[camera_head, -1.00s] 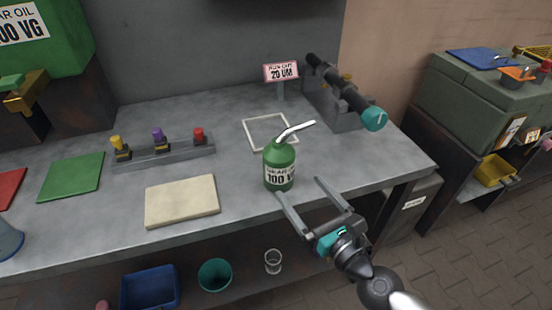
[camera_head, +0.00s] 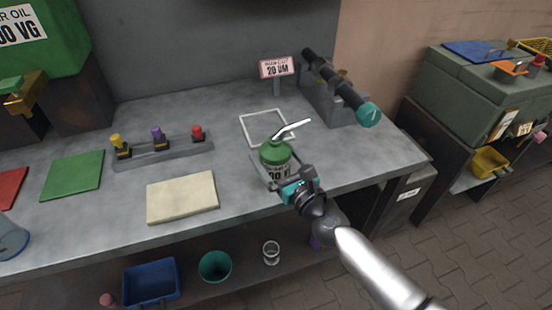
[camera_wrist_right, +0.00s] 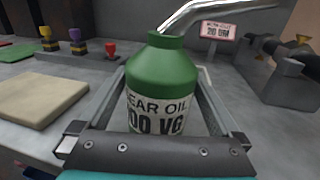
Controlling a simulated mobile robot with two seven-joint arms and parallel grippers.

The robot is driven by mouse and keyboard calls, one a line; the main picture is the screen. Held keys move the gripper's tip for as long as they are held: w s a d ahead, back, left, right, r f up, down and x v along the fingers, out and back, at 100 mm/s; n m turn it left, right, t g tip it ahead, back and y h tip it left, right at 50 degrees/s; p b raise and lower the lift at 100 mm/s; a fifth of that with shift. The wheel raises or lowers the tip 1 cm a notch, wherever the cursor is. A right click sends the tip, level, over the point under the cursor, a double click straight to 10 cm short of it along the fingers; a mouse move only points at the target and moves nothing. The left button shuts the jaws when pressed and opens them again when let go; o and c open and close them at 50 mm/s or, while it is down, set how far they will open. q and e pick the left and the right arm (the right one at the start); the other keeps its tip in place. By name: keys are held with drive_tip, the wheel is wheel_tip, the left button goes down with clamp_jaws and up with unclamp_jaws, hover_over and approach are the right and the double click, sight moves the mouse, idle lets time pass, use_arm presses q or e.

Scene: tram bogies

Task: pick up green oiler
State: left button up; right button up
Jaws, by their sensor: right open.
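The green oiler (camera_head: 275,154) stands upright on the grey workbench, with a white label and a bent metal spout pointing up to the right. My right gripper (camera_head: 272,160) is at the oiler from the front, its fingers one on each side of the body. In the right wrist view the oiler (camera_wrist_right: 162,82) fills the middle between the two open fingers, and a gap shows on its right side. The lower part of the oiler is hidden behind the gripper's palm. My left gripper is not in view.
A cream pad (camera_head: 182,198) lies left of the oiler. A white square frame (camera_head: 245,120) lies behind it. A rack with yellow, purple and red knobs (camera_head: 162,149) stands left. A pink sign (camera_head: 277,68) and a dark tube with a teal end (camera_head: 368,114) stand behind right.

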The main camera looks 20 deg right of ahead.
drive_tip(key=shift+x, duration=1.35)
drive_tip(key=shift+r, duration=0.1)
clamp_jaws()
